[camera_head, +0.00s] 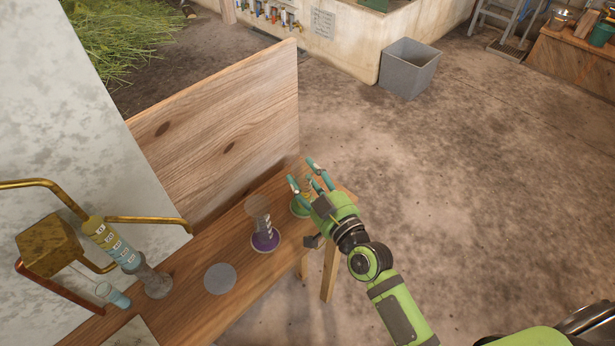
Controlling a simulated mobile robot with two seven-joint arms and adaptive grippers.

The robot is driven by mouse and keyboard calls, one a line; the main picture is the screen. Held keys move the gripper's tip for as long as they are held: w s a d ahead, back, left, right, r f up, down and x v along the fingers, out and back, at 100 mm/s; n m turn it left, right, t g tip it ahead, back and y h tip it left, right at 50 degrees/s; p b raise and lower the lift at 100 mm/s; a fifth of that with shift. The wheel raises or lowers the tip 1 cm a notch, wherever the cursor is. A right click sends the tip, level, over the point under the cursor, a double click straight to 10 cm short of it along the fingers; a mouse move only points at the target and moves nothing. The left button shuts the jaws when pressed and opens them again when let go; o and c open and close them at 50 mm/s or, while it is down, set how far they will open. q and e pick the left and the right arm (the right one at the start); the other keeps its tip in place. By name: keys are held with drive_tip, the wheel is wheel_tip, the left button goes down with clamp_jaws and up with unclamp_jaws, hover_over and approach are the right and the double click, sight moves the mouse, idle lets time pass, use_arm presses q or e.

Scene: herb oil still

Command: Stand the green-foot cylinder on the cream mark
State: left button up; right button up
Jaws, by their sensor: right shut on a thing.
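The green-foot cylinder (299,208) is at the right end of the narrow wooden bench. Its green foot shows beside my right gripper, and the gripper hides much of its upper part. My right gripper (304,177) is shut on this cylinder. I cannot tell whether the foot touches the bench. A flat, pale grey round disc (220,278) lies bare on the bench to the left; no clearly cream mark shows. My left gripper is not in view.
A clear purple-foot cylinder (264,238) stands between the disc and my right gripper. Brass still pipework (52,248), a blue-and-yellow tube (110,242) and a small glass (114,295) are at left. A wooden board (225,130) backs the bench.

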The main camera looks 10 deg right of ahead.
drive_tip(key=shift+f, duration=0.15)
drive_tip(key=o, duration=1.2)
drive_tip(key=shift+r, duration=0.2)
drive_tip(key=shift+s+d+f, duration=0.15)
drive_tip(key=shift+s, duration=0.15)
drive_tip(key=b+v, duration=0.1)
drive_tip(key=v, duration=1)
drive_tip(key=shift+s+b, duration=0.15)
drive_tip(key=shift+b, duration=0.25)
